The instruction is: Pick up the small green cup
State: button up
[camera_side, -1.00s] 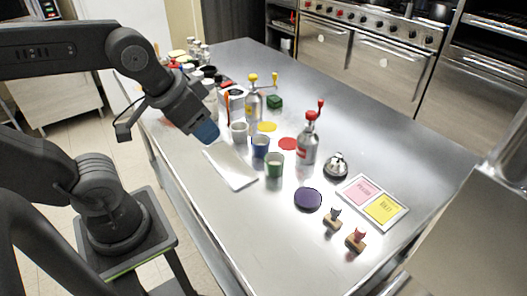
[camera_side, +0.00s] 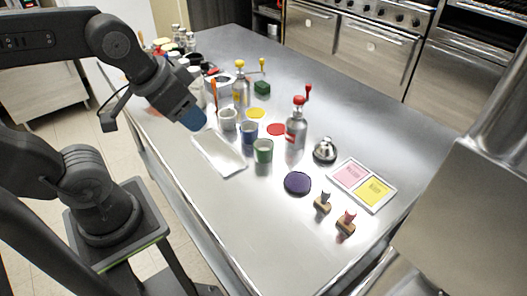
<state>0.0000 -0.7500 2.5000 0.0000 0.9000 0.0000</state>
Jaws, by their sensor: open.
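The small green cup (camera_side: 263,150) stands upright on the steel table, to the right of a similar blue cup (camera_side: 249,132) and a white-grey cup (camera_side: 227,119). My gripper (camera_side: 194,120) is above the table's near side, to the left of the cups and clear of them. Its blue end points down and to the right. It is open, and I see nothing held in it. The gap between its fingers is too small to make out in this view.
A pale flat tray (camera_side: 219,155) lies left of the green cup. A red-topped bottle (camera_side: 297,128), a silver bell (camera_side: 325,151) and a purple disc (camera_side: 298,183) are to the right. Two stamps (camera_side: 322,203) (camera_side: 346,223) stand nearer the front.

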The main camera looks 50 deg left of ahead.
jog(key=shift+o, duration=0.2)
jog(key=o, duration=0.8)
jog(key=shift+o, duration=0.2)
jog(key=n+g+y, duration=0.3)
jog(key=n, duration=0.7)
send_over(264, 147)
jog(key=s+d, duration=0.4)
jog(key=d, duration=0.2)
notch_tip(264, 147, down, 9)
jog(key=x, duration=0.9)
jog(key=a+x, duration=0.1)
jog(key=x, duration=0.4)
jog(key=shift+a+r, duration=0.1)
